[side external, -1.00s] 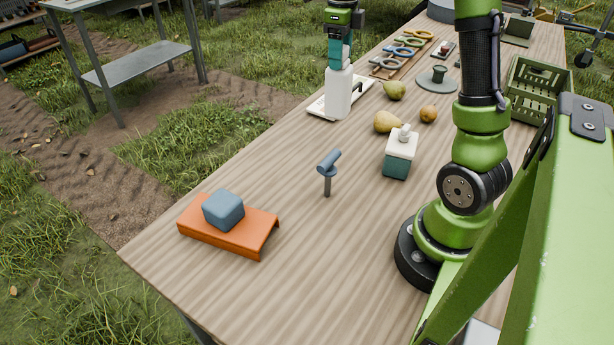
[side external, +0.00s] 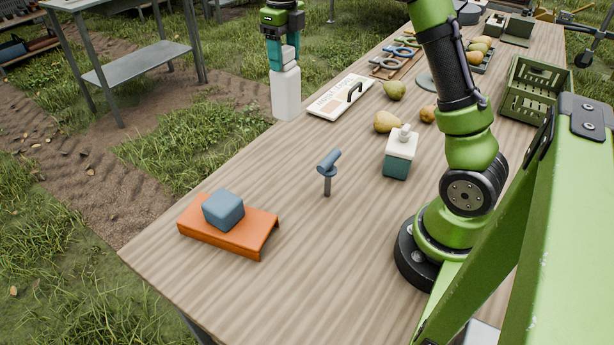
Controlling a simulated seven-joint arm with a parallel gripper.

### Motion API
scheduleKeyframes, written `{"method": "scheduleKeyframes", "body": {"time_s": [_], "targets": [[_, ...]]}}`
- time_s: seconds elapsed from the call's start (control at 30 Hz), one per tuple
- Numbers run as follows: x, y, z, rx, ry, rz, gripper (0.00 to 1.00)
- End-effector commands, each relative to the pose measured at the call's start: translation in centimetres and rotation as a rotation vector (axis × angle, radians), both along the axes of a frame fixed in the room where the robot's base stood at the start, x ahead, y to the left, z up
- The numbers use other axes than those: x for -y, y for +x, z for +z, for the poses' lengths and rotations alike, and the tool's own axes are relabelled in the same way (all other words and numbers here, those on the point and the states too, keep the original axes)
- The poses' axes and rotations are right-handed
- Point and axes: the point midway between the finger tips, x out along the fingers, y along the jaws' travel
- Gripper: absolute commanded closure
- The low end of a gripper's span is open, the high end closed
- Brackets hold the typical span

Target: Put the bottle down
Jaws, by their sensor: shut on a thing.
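My gripper (side external: 283,60) is shut on a white bottle (side external: 286,95) and holds it upright by its upper part. In the side view the bottle shows at the table's far left edge, left of a flat white board with a dark handle (side external: 340,97). Its base appears to be clear of the table top (side external: 250,285); its exact height and whether it is over the table cannot be told.
A pump dispenser (side external: 400,155), pears (side external: 387,122), a blue-grey T-shaped stand (side external: 328,170) and an orange platform (side external: 250,230) with a blue block (side external: 223,209) stand on the table. A green crate (side external: 535,90) is at right. Wood is bare between stand and platform.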

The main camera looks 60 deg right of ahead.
Motion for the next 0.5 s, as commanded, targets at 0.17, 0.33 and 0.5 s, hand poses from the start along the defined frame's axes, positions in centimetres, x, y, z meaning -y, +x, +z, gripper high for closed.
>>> {"method": "scheduleKeyframes", "body": {"time_s": [0.17, 0.33, 0.5], "targets": [[0.0, -0.1, -3.4, -0.004, 0.003, -0.004, 1.0], [0.0, 0.0, -5.3, 0.0, 0.001, -0.004, 1.0], [0.0, -0.1, -7.3, -0.002, 0.001, -0.003, 1.0]]}}
